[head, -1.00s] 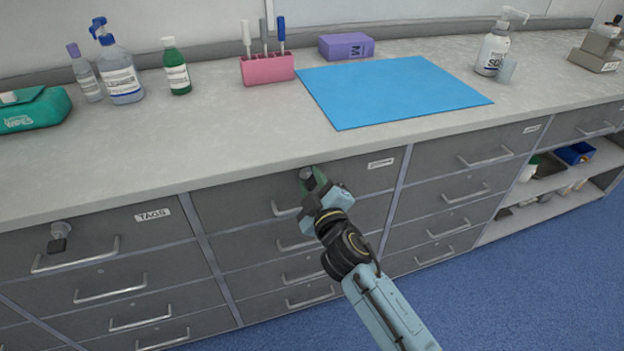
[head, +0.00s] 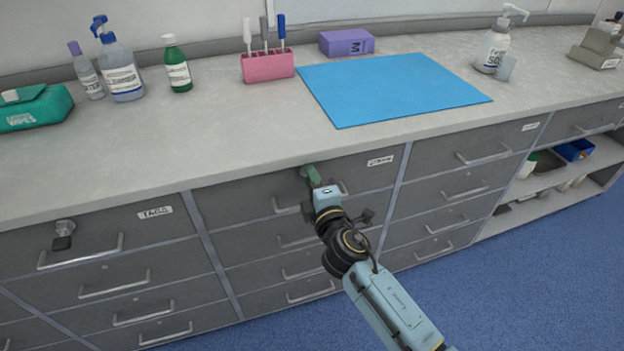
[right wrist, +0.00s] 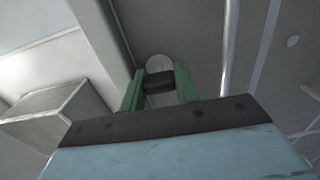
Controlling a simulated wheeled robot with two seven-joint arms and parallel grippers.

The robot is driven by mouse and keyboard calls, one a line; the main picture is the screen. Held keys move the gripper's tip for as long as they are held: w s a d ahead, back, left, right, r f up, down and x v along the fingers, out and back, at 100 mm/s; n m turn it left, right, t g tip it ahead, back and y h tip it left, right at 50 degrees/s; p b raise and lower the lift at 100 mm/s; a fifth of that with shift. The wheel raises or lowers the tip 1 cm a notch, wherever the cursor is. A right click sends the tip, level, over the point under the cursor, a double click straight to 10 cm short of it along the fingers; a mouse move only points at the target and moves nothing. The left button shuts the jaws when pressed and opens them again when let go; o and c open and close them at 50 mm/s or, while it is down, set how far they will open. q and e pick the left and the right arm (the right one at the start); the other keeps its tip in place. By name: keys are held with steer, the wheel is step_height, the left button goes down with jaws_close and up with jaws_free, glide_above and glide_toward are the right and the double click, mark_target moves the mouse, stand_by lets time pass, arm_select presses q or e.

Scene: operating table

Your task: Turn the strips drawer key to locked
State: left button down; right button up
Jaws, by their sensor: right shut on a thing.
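The strips drawer (head: 250,192) is the top drawer of the middle column, with a small blurred label (head: 381,161) at its right. My right gripper (head: 310,172) is at the lock near its top edge. In the right wrist view, the green fingertips (right wrist: 159,88) are shut on the dark key (right wrist: 159,82), in front of the round pale lock face (right wrist: 158,62). The drawer handle runs nearly upright in that view, so the gripper is rolled well over. The key is hidden behind the gripper in the head view. My left gripper is not in view.
The tags drawer (head: 110,228) at left has its own lock and dark key (head: 63,241). The strips drawer's handle (head: 335,190) is just beside my gripper. The counter (head: 230,130) overhangs close above. A blue mat (head: 395,90) lies on it.

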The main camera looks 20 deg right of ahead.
stand_by(0.5)
steer(key=o, duration=1)
steer(key=shift+r, duration=0.1)
